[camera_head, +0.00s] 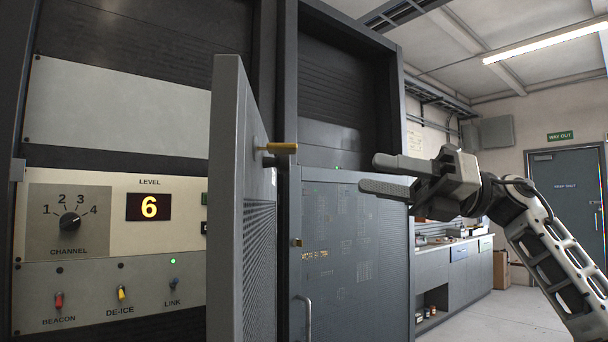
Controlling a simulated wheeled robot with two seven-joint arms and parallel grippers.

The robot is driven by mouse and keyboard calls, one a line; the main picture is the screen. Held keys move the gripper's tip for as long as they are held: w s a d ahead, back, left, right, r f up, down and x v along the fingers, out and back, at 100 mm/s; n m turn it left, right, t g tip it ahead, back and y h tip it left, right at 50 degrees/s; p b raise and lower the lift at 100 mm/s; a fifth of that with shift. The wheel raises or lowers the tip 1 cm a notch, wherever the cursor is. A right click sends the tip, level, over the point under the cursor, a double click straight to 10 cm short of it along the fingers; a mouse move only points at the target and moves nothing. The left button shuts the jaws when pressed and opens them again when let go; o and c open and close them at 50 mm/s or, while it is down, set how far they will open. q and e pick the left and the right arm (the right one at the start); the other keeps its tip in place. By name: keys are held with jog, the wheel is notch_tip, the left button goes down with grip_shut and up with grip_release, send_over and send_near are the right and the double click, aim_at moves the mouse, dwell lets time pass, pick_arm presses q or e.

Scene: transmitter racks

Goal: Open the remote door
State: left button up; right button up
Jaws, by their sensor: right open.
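A grey rack door (225,200) stands swung out, nearly edge-on, between the control panel and the neighbouring rack. A yellow handle (277,148) sticks out from its right face. No label naming a remote door is readable on it. A second grey door (355,260) on the rack to the right looks shut, with a small yellow latch (296,242) and a bar handle (304,315) at its left side. My right gripper (372,173) is open and empty, its fingers pointing left, in front of the right rack and apart from the yellow handle. My left gripper is out of view.
The control panel (110,215) at left has a channel knob (69,221), a level display (149,207) reading 6, and beacon, de-ice and link switches. A workbench (455,265) stands behind my right arm. A far door (567,195) and clear floor (490,315) lie right.

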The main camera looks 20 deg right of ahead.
jog(key=s+d+r+n+h, duration=0.1)
jog(key=s+d+r+h, duration=0.1)
jog(key=s+d, duration=0.15)
pick_arm(q)
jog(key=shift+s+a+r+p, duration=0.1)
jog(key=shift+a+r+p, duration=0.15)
jog(key=shift+p, duration=0.65)
pick_arm(e)
jog(key=x, duration=1.5)
jog(key=shift+a+f, duration=0.3)
jog(key=shift+w, duration=0.1)
